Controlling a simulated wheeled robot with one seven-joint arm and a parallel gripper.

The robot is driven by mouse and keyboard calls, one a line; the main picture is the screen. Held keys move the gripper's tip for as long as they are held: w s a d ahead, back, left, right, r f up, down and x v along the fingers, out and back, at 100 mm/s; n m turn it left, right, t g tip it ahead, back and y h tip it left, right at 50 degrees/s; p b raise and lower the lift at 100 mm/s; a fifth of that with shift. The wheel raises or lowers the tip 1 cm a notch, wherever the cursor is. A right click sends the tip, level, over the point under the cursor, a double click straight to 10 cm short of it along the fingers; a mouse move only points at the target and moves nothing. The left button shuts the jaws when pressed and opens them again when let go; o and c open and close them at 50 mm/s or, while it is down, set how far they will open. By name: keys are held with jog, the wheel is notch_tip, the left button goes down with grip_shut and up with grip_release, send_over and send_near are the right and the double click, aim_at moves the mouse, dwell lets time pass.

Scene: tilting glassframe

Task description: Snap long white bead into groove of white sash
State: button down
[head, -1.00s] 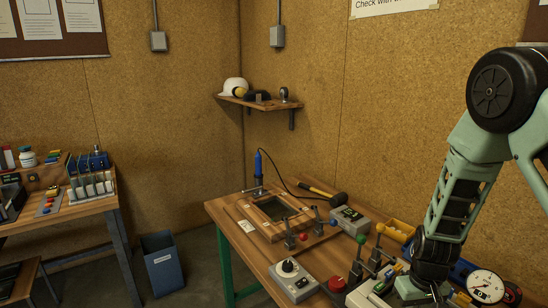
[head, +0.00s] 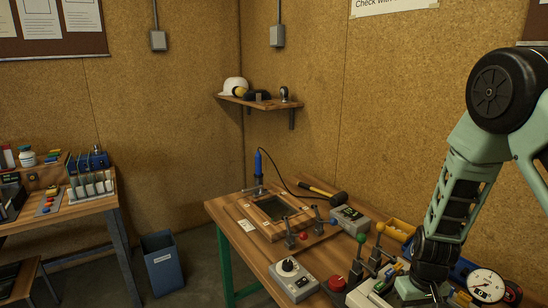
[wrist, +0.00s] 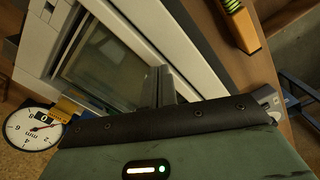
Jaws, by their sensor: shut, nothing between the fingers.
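The white sash (wrist: 198,66) fills the upper middle of the wrist view, set diagonally, with a dark glass pane (wrist: 105,58) inside it. My gripper (wrist: 160,84) is shut and empty, its dark fingers over the glass side close to the sash's inner edge. I cannot tell whether the fingertips touch the sash. I cannot make out the long white bead apart from the other white profiles. My gripper's body hides the lower part of the sash. In the head view my gripper is not clearly visible at the lower right.
The bench holds a wooden frame (head: 262,222), knobbed levers, a hammer (head: 322,191) and a yellow bin (head: 400,230).

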jog(key=shift+f+b, duration=0.4)
jog(key=shift+f, duration=0.15)
dwell(0.5)
notch_tip(320, 180, up, 7)
jog(key=p, duration=0.5)
dwell(0.4)
jog(key=shift+a, duration=0.1)
jog(key=s+a+r+n+y+b, duration=0.1)
jog(key=s+a+r+n+b, duration=0.2)
jog(key=a, duration=0.4)
jog(key=s+a+r+y+b, duration=0.1)
jog(key=s+a+r+b, duration=0.3)
jog(key=a, duration=0.4)
jog(key=s+a+n+b, duration=0.2)
jog(key=s, duration=0.6)
jog(key=s+a+r+n+h+b, duration=0.1)
jog(key=s+n+b, duration=0.1)
jog(key=s, duration=0.6)
jog(key=shift+s+a+r+b, duration=0.15)
jog(key=shift+s+a+b, duration=0.25)
jog(key=shift+b, duration=0.35)
